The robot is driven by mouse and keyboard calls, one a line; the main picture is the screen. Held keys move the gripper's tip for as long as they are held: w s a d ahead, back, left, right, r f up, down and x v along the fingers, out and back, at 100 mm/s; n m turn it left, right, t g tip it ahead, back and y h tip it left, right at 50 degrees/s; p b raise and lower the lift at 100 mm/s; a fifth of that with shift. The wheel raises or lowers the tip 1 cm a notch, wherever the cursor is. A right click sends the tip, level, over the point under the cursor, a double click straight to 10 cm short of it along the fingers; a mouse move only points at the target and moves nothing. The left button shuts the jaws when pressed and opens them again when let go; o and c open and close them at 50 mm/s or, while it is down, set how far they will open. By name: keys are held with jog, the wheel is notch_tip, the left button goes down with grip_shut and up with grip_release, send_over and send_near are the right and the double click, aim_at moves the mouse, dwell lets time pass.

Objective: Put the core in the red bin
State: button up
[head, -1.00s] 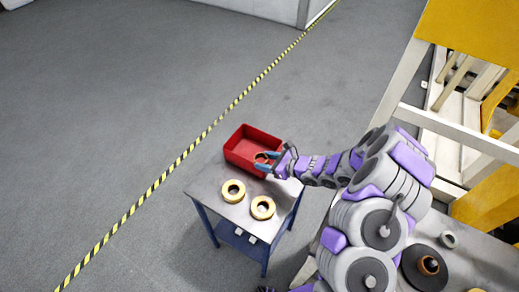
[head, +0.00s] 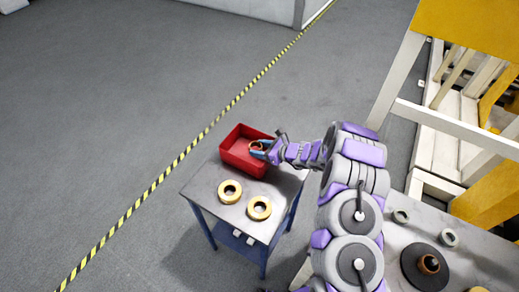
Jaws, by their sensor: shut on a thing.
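The red bin (head: 233,155) stands at the back of a small grey-topped table, open side up. My gripper (head: 257,148) is at the bin's right side, over its opening. It is shut on a small copper-brown ring-shaped core (head: 255,146). The core appears over the bin's right part; its exact height above the bin floor cannot be told. The fingertips partly hide the core.
Two yellow rings (head: 230,191) (head: 259,208) lie on the small table (head: 205,181) in front of the bin. A larger bench (head: 405,240) at the lower right holds grey rings (head: 448,238) and a dark disc (head: 420,265). A white and yellow frame rises at right. Floor left is clear.

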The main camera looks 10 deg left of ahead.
jog(key=shift+d+r, duration=0.15)
jog(key=shift+d, duration=0.05)
jog(key=shift+s+a+f+b, duration=0.15)
jog(key=shift+f+b, duration=0.25)
jog(key=shift+f, duration=0.25)
jog(key=o, duration=1)
jog(key=shift+s, duration=0.2)
jog(key=shift+w+d+r+p, duration=0.1)
jog(key=shift+d+r+p, duration=0.15)
jog(key=shift+r+p, duration=0.3)
jog(key=p+v, duration=0.1)
jog(key=v, duration=1)
jog(key=shift+d+r+p, duration=0.2)
jog(key=shift+d+p, duration=0.1)
jog(key=shift+a, duration=0.1)
